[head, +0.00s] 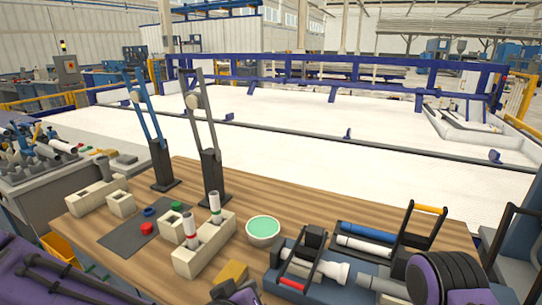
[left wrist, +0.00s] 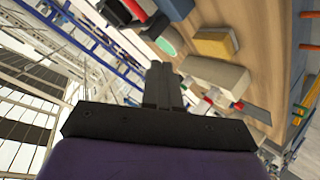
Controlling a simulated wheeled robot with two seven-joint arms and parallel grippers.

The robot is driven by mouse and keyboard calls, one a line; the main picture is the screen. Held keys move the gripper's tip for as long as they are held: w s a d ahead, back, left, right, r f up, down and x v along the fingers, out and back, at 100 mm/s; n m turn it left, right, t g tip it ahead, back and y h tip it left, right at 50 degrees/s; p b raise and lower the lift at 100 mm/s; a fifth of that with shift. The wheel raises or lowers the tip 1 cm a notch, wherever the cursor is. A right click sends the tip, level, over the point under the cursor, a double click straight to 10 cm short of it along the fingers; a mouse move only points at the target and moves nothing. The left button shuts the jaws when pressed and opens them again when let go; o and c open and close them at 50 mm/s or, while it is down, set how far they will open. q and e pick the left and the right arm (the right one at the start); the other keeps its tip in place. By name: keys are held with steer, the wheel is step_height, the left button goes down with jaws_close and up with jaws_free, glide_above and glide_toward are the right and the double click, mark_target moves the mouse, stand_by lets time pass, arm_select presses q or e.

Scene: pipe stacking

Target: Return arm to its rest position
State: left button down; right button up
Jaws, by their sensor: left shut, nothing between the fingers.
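My left gripper (left wrist: 163,75) shows in the left wrist view with its two dark fingers together, shut and empty. It is apart from the objects on the table, which appear beyond it. In the head view its fingers cannot be made out; purple parts of my arms show along the bottom edge. A cream block (left wrist: 213,76) also shows near the fingers in the left wrist view.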

arm_select(q)
steer(key=s+a+f+n+g+y, duration=0.2)
steer(key=a+f, duration=0.4)
steer(key=f, duration=0.4)
steer(key=s+a+f+n+g+y, duration=0.1)
steer(key=a+f+n, duration=0.1)
steer(key=a+f, duration=0.65)
steer(key=s+a+f+g+y, duration=0.1)
steer(key=s+a+f+g, duration=0.1)
steer(key=s+a+f, duration=0.3)
steer(key=s+a+f+m+g+y, duration=0.1)
steer(key=s+a+f+g+y, duration=0.1)
steer(key=s+a+f, duration=0.4)
steer(key=shift+s+a+f+g+y, duration=0.25)
steer(key=shift+s+f+g, duration=0.35)
steer(key=shift+s+f, duration=2.4)
steer(key=shift+s+r, duration=0.7)
steer(key=shift+r, duration=0.1)
